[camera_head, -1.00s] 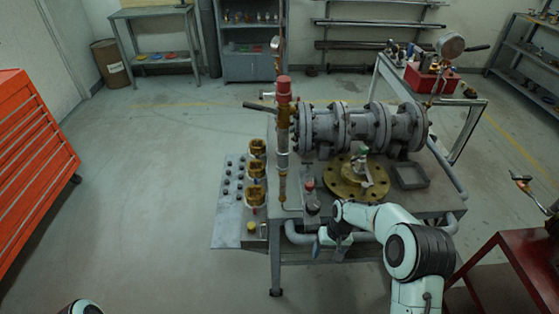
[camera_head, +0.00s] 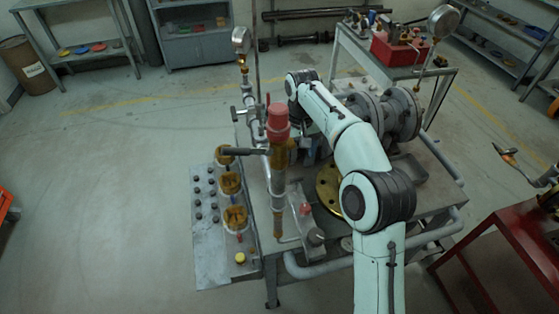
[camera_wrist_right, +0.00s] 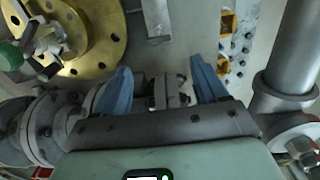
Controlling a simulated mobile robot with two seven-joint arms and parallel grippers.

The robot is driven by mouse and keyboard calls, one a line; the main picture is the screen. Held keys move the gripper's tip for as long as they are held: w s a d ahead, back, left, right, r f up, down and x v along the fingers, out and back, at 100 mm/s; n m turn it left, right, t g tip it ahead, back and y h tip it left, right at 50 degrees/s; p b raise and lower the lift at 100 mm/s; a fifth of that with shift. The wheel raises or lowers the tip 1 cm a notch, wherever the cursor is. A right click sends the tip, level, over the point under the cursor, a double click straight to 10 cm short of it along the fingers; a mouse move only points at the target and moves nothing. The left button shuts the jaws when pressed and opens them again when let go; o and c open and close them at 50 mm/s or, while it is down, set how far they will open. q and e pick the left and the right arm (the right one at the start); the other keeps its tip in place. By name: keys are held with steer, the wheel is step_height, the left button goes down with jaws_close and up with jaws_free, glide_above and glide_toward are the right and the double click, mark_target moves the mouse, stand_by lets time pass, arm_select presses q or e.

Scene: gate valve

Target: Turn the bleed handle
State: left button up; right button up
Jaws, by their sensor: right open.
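On the left of the pipe rig in the head view stands a gauge (camera_head: 241,40) on a thin pipe, with a small silver valve handle (camera_head: 236,113) below it. A dark lever (camera_head: 244,151) sticks out left beside the red-capped valve (camera_head: 278,122). I cannot tell for certain which is the bleed handle. My right arm reaches over the rig, and its gripper is mostly hidden behind the arm and rig there. In the right wrist view my right gripper (camera_wrist_right: 163,84) is open, its blue fingers apart with nothing gripped. My left gripper is out of view.
The flanged pipe body (camera_head: 400,112) stands right of my forearm. A brass flange (camera_head: 326,196) lies on the bench, partly hidden; it shows also in the wrist view (camera_wrist_right: 98,22). Brass fittings (camera_head: 231,183) stand on the left side panel.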

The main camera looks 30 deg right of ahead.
mark_target(297, 179)
steer(key=f+b, duration=0.1)
steer(key=f, duration=0.4)
steer(key=f+b, duration=0.1)
steer(key=f, duration=0.5)
steer(key=shift+s+f+b, duration=0.2)
steer(key=shift+f+b, duration=0.05)
steer(key=shift+b, duration=0.15)
steer(key=shift+f, duration=0.55)
steer(key=c, duration=1.1)
